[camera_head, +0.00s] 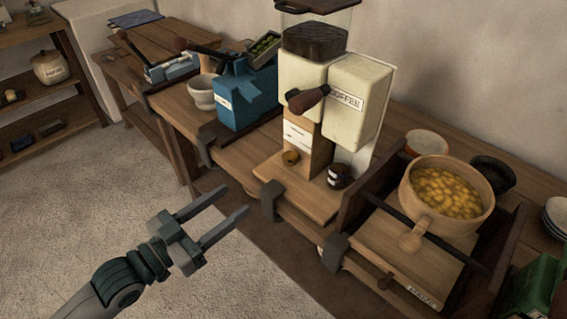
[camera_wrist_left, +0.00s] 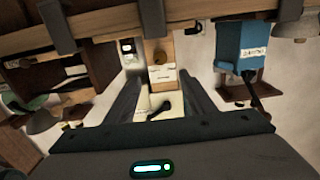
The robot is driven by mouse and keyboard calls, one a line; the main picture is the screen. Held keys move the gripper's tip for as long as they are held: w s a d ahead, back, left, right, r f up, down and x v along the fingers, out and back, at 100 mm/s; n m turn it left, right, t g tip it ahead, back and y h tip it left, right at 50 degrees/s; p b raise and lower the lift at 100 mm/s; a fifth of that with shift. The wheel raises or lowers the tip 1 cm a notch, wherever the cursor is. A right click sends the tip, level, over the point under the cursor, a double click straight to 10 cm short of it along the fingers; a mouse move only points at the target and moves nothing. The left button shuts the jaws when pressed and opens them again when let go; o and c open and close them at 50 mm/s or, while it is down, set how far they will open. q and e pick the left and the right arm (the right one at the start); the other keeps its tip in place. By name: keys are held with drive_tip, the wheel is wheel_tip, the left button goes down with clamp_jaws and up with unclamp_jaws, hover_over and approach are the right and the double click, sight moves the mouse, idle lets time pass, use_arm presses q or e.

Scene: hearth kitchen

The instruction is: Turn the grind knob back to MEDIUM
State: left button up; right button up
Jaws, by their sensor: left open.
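The cream coffee grinder (camera_head: 360,110) stands on the wooden counter, with a clear hopper of dark beans (camera_head: 316,40) on top. A dark brown handle-like knob (camera_head: 308,99) sticks out of its front, and it also shows in the wrist view (camera_wrist_left: 157,108). Below it are a pale label plate (camera_head: 297,135) and a small round brass knob (camera_head: 290,157). I cannot tell which is the grind knob, and the settings are too small to read. My left gripper (camera_head: 237,198) is open and empty, in front of the counter, apart from the grinder. My right gripper is not in view.
A blue box-shaped machine (camera_head: 245,98) and a pale cup (camera_head: 202,92) stand left of the grinder. A small dark jar (camera_head: 339,176) sits at its foot. A wooden pan of yellow food (camera_head: 446,190) stands at the right. The floor before the counter is clear.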

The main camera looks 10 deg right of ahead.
sight(287, 162)
use_arm(q)
drive_tip(key=p+x, duration=0.2)
drive_tip(key=x, duration=1.3)
drive_tip(key=shift+w+d, duration=0.1)
drive_tip(key=shift+d, duration=0.05)
drive_tip(key=shift+w+d, duration=0.35)
drive_tip(key=shift+d, duration=0.15)
drive_tip(key=shift+w+d, duration=0.15)
drive_tip(key=c, duration=1.1)
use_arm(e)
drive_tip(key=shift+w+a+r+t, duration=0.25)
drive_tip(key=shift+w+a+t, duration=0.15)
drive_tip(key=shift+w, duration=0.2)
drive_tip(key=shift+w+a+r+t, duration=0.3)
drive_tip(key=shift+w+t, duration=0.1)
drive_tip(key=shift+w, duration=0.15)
